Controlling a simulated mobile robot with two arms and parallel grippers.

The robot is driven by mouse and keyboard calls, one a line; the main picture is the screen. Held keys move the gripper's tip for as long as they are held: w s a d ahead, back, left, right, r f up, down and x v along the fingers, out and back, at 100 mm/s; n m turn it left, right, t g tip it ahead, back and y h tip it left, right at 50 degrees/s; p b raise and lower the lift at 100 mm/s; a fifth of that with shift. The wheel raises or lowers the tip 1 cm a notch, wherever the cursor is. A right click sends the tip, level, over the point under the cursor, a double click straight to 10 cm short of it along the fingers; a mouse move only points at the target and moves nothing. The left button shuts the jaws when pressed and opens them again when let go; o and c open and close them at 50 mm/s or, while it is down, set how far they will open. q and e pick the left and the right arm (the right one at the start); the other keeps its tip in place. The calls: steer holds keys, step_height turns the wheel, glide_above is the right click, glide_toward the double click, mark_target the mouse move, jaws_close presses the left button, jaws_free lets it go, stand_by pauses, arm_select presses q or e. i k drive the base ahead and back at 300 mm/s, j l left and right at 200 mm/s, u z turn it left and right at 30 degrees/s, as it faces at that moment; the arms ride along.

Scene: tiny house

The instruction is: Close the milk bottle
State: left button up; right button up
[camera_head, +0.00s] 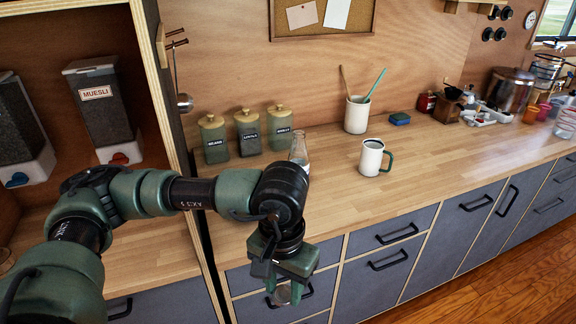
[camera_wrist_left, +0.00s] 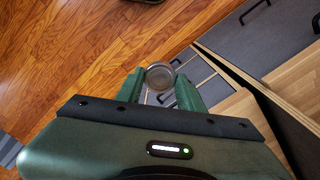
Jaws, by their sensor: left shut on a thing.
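The milk bottle (camera_head: 300,148) stands on the wooden counter, clear glass, partly hidden behind my left wrist. Its lower part does not show. My left gripper (camera_head: 284,292) hangs low in front of the drawers, past the counter's front edge and apart from the bottle. It is shut on a small round metallic lid, which shows between the fingers in the left wrist view (camera_wrist_left: 160,76). My right gripper is not in view.
Several green canisters (camera_head: 248,132) stand behind the bottle. A white mug (camera_head: 371,158) with a green handle and a white utensil pot (camera_head: 357,115) stand to the right. A shelf panel (camera_head: 172,130) rises at the left. Counter space around the mug is clear.

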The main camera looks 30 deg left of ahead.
mark_target(298, 154)
steer(key=i+l+u, duration=0.1)
steer(key=u, duration=0.3)
steer(key=i+l+u, duration=0.1)
steer(key=u, duration=0.35)
steer(key=i+l+u, duration=0.1)
steer(key=u, duration=0.3)
steer(key=l+u, duration=0.2)
steer(key=u, duration=0.2)
steer(key=i+l+u, duration=0.15)
steer(key=l+u, duration=0.15)
steer(key=l, duration=0.85)
steer(key=l+u, duration=0.3)
steer(key=l, duration=0.85)
